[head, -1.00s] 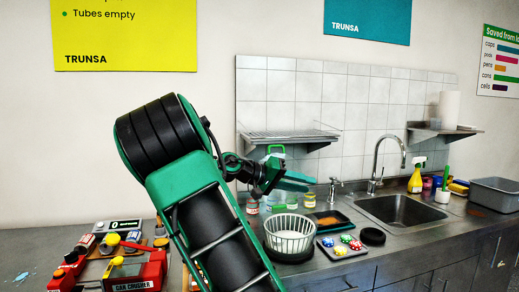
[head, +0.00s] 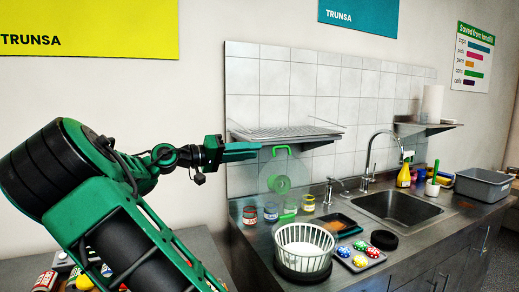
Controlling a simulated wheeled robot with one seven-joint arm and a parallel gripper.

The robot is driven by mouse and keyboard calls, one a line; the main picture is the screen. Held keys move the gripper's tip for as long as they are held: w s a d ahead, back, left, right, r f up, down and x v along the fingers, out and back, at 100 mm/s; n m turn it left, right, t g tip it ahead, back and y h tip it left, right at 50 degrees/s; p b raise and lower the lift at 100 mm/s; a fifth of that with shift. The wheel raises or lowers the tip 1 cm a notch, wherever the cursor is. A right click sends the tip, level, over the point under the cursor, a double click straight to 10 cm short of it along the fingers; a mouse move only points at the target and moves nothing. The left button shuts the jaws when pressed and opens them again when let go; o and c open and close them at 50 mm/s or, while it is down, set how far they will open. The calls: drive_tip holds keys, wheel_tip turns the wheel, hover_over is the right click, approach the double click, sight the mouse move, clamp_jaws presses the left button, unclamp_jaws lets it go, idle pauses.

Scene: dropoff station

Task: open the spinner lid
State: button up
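The spinner is a white slatted basket (head: 304,243) in a dark round base, near the front of the counter. Its top is uncovered and its pale inside shows. A clear round disc with green parts (head: 283,172), which looks like the lid, stands upright by the tiled wall behind the basket. A green loop handle shows at its top. My gripper (head: 243,151) is up in the air, left of and slightly above the disc, with green fingers pointing right. The fingers are seen edge-on, so their gap is unclear. Nothing shows held in them.
Small jars (head: 250,215) stand left of the disc. A tray with coloured round pieces (head: 361,262) and a black disc (head: 384,240) lie right of the basket. A sink (head: 400,207), tap (head: 370,165) and grey tub (head: 483,184) are farther right. A wire shelf (head: 290,133) hangs above the disc.

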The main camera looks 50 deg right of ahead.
sight(277, 146)
drive_tip(key=x, duration=1)
drive_tip(key=shift+w+d+r, duration=0.1)
drive_tip(key=shift+w+d, duration=0.15)
clamp_jaws()
